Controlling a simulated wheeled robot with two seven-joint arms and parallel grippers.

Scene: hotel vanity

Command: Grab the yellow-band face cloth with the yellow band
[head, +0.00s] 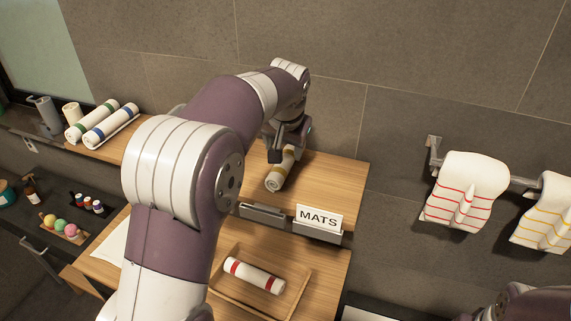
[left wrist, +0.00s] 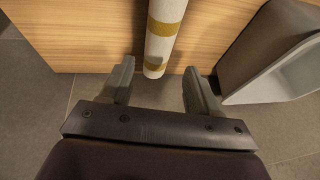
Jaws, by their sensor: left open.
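The yellow-band face cloth (head: 276,180) is a white roll with yellow-brown bands, lying on the upper wooden shelf. In the left wrist view the roll (left wrist: 165,40) runs away from me, its near end between the fingertips or just beyond them. My left gripper (head: 280,150) is over the roll in the head view, where it hides part of it. In the left wrist view the left gripper (left wrist: 159,68) is open, with a gap on each side of the roll. Contact is not visible. My right gripper is not in view.
A MATS sign (head: 319,217) stands at the shelf's front edge. A red-band roll (head: 254,275) lies in a wooden tray below. Green-band (head: 92,121) and blue-band (head: 111,126) rolls lie at left. Red-striped (head: 463,191) and yellow-striped (head: 545,215) towels hang at right.

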